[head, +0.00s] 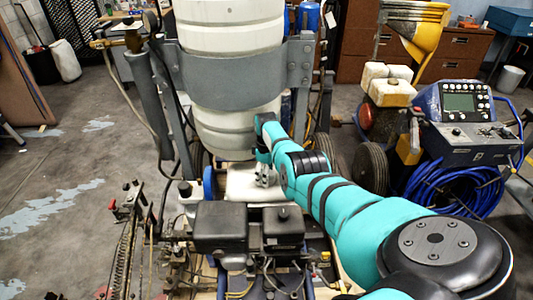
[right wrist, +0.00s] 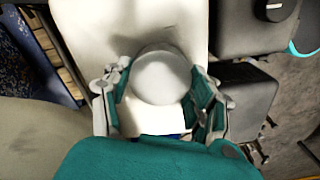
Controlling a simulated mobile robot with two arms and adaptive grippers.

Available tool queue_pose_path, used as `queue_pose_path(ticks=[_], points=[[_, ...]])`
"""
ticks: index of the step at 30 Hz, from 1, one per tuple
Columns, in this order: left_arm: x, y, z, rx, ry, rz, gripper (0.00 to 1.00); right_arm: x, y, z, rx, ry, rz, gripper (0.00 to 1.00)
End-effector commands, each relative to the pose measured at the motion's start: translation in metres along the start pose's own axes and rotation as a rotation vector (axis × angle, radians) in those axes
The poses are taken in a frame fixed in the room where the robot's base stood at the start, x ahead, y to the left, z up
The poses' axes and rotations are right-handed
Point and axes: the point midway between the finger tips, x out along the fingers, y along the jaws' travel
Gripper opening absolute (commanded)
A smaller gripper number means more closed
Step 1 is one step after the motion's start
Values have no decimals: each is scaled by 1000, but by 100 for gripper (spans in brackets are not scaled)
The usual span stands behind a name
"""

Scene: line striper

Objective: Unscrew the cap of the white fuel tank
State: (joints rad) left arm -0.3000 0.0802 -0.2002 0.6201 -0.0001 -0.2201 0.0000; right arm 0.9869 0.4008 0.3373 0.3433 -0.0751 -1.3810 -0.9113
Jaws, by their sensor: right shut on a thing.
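The white fuel tank (head: 240,188) sits low in the machine's frame, behind the black engine parts, in the head view. In the right wrist view, the tank (right wrist: 130,22) spreads out under the round whitish cap (right wrist: 160,78). My right gripper (head: 265,178) reaches down to the tank from the right. In the right wrist view, its two fingers (right wrist: 158,98) stand on either side of the cap and are shut on it. The cap is hidden behind the gripper in the head view. I do not see my left gripper.
A large white ribbed drum (head: 232,80) stands strapped upright just behind the tank. Black engine boxes (head: 220,222) lie in front of it. A second machine with a control panel (head: 462,105) and coiled blue hose (head: 455,188) stands at the right. Floor at the left is open.

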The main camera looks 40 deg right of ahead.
Motion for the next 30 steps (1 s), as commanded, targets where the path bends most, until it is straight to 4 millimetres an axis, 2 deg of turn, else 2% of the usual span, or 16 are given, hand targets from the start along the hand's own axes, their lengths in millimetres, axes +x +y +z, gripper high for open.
queue_pose_path(ticks=[9,18,26,30], points=[[0,0,0,0,0,0,40,0,-1,0,-30,-1,-1,20],[-2,0,0,0,0,0,40,0,0,0,-308,0,-1,20],[-2,0,0,0,0,0,40,0,-1,0,-321,1,-2,20],[-2,0,0,0,0,0,40,0,0,0,-404,-1,-1,20]])
